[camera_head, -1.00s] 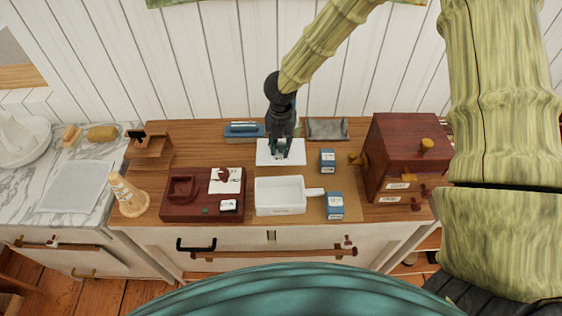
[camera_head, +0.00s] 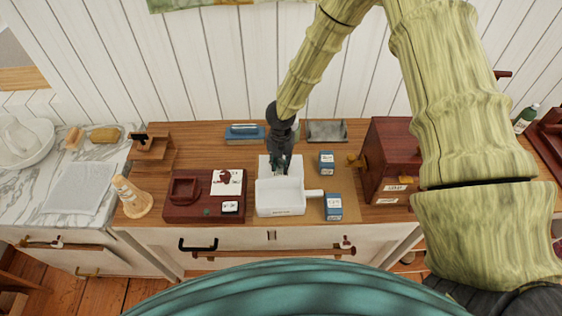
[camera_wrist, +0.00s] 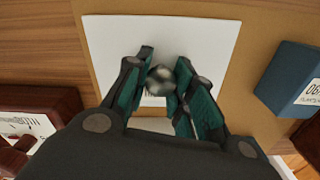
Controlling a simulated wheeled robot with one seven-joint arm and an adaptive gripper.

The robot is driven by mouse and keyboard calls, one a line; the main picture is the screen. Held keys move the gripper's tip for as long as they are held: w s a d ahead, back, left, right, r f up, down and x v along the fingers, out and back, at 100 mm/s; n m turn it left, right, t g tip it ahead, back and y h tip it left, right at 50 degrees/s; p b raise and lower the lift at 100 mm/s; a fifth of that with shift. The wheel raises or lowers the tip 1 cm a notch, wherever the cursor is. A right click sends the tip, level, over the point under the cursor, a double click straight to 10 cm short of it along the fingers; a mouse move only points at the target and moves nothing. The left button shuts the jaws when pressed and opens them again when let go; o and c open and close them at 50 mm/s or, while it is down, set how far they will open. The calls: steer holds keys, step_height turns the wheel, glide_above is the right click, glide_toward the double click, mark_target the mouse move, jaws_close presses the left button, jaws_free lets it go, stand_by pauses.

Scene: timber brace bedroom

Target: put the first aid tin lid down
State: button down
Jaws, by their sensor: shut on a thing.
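The first aid tin lid is a flat white plate (camera_head: 264,165) with a round metal knob (camera_wrist: 160,81). My gripper (camera_head: 280,168) is shut on the knob from above, and its green fingers (camera_wrist: 164,85) stand on either side of the knob in the wrist view. The white open box (camera_head: 280,212), with a handle at its right, is just in front of the lid. The lid meets the box's back edge in the head view. I cannot tell whether the lid touches anything beneath it.
A dark red cabinet (camera_head: 393,150) stands farther right. A dark red tray (camera_head: 204,214) lies left. A blue block (camera_head: 244,137) and grey tray (camera_head: 327,131) are behind.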

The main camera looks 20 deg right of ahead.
mark_target(281, 161)
steer(key=shift+f, duration=0.1)
steer(key=c, duration=1.2)
jaws_free()
step_height(281, 161, up, 12)
steer(key=b, duration=0.3)
